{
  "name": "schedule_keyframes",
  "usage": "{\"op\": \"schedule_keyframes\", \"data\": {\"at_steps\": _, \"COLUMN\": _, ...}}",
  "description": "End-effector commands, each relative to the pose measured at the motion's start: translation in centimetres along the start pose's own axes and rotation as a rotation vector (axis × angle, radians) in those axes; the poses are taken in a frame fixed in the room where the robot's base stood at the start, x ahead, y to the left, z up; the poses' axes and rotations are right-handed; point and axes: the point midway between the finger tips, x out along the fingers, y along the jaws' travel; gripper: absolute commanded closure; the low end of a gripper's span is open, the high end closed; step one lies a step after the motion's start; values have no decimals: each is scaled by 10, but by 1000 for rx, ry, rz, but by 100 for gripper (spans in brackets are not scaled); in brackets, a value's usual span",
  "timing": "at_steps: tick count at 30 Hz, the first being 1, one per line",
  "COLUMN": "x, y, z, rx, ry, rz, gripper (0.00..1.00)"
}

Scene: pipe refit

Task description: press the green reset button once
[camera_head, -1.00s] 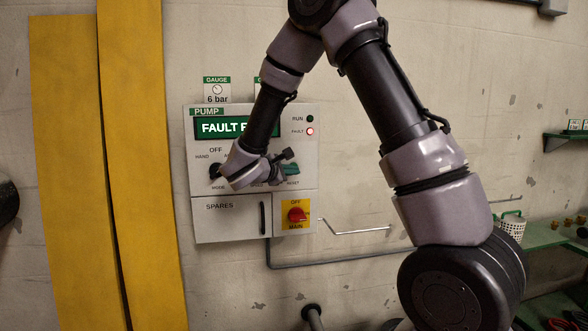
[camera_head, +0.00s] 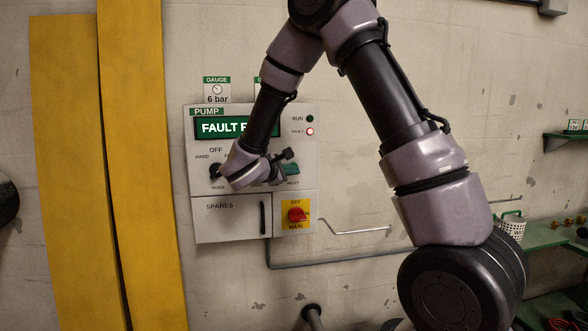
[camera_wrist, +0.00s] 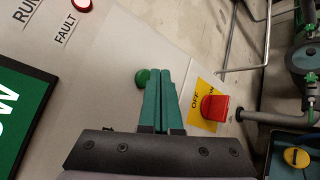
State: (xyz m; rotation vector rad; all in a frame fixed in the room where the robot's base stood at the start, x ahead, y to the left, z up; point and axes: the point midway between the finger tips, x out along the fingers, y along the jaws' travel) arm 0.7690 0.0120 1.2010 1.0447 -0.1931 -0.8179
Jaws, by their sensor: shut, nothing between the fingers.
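The green reset button (camera_wrist: 142,78) is a small round knob on the light pump panel. In the wrist view it shows just left of my fingertips. I cannot tell whether they touch it or the panel. My gripper (camera_wrist: 164,72) has teal fingers that are shut together with nothing between them. In the head view my gripper (camera_head: 291,168) is in front of the panel's lower right part, just above the RESET label. The button is hidden there behind the fingers. The panel (camera_head: 310,150) has a lit red FAULT lamp (camera_head: 310,131) and a dark RUN lamp (camera_head: 310,119).
A red main switch (camera_head: 296,215) on a yellow plate sits below the reset area, close to my gripper. A SPARES door (camera_head: 225,222) with a black handle is to its left. A dark mode knob (camera_head: 215,170) is at panel left. Yellow planks (camera_head: 135,150) stand farther left.

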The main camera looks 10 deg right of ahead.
Motion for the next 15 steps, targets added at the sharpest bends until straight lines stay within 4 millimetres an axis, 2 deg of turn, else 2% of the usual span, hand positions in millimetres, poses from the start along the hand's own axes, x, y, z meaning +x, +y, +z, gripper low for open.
{"op": "schedule_keyframes", "data": {"at_steps": 15, "x": 6, "y": 4, "z": -4, "rx": 0, "ry": -1, "rz": 0, "gripper": 100}}
